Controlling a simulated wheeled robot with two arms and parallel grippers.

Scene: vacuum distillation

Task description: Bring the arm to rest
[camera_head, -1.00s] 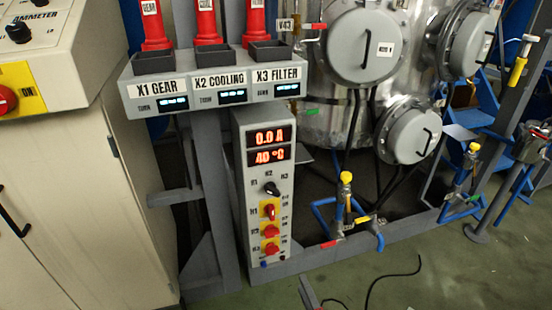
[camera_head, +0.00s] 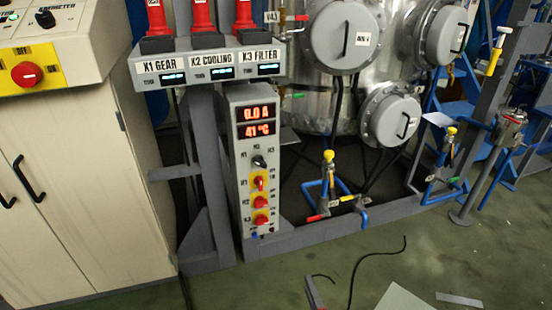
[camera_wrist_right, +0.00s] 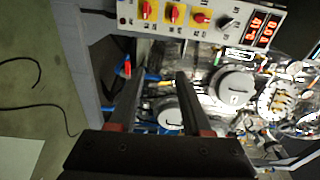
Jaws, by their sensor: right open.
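In the head view, a narrow grey finger of my right gripper (camera_head: 313,292) shows at the bottom edge, in front of the floor. The rest of that gripper is cut off there. In the right wrist view my right gripper (camera_wrist_right: 155,78) is open, with its two dark fingers apart and nothing between them. Beyond the fingers are the control panel and the steel vessel. My left gripper is in neither view.
A grey control panel (camera_head: 256,200) with red knobs reads 41 °C. The steel vessel (camera_head: 310,65) has grey round covers. Blue pipes with a yellow-handled valve (camera_head: 329,157) stand low before it. A beige cabinet (camera_head: 100,190) is at left. A black cable (camera_head: 360,265) lies on the green floor.

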